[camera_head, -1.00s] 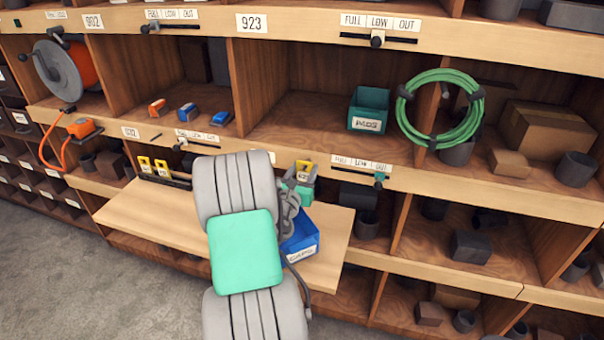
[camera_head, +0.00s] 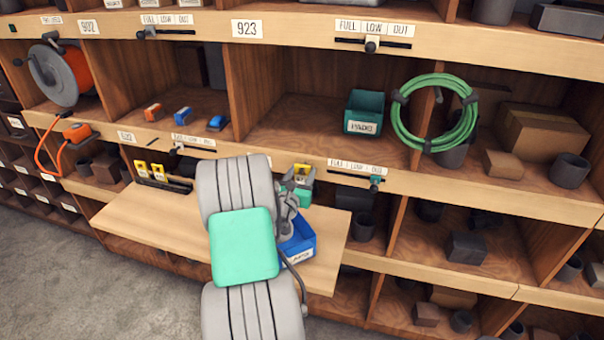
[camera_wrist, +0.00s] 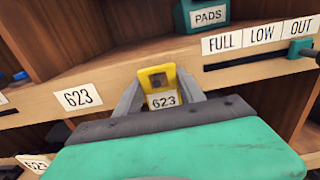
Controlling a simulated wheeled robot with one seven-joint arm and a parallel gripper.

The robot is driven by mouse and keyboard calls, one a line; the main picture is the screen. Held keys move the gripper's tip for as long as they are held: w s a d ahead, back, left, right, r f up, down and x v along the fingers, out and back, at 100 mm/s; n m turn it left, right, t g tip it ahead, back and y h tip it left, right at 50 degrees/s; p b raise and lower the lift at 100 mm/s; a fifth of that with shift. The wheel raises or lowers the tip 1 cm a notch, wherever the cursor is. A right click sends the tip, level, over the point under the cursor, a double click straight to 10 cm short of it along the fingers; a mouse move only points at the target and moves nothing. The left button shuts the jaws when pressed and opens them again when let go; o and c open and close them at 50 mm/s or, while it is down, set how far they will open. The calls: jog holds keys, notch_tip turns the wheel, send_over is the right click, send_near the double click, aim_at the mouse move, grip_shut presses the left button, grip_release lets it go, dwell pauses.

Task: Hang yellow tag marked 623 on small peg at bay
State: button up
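The yellow tag marked 623 (camera_wrist: 161,101) stands upright between the grey fingers of my gripper (camera_wrist: 160,92) in the wrist view. The gripper is shut on its lower part. The tag also shows in the head view (camera_head: 302,169), in front of the shelf edge. Its upper part has a dark square hole. A white label 623 (camera_wrist: 78,99) is on the shelf edge left of the tag. I cannot make out the small peg; the tag or gripper may hide it. I cannot tell whether the tag touches the shelf edge.
A pull-out board (camera_head: 140,215) holds a black rack (camera_head: 163,182) with more yellow tags and a blue bin (camera_head: 302,240). A FULL/LOW/OUT slider (camera_head: 375,180) sits right of the tag. A green PADS bin (camera_head: 365,110) and green hose coil (camera_head: 397,120) are above.

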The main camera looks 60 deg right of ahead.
jog(key=o, duration=0.5)
jog(key=shift+c, duration=0.2)
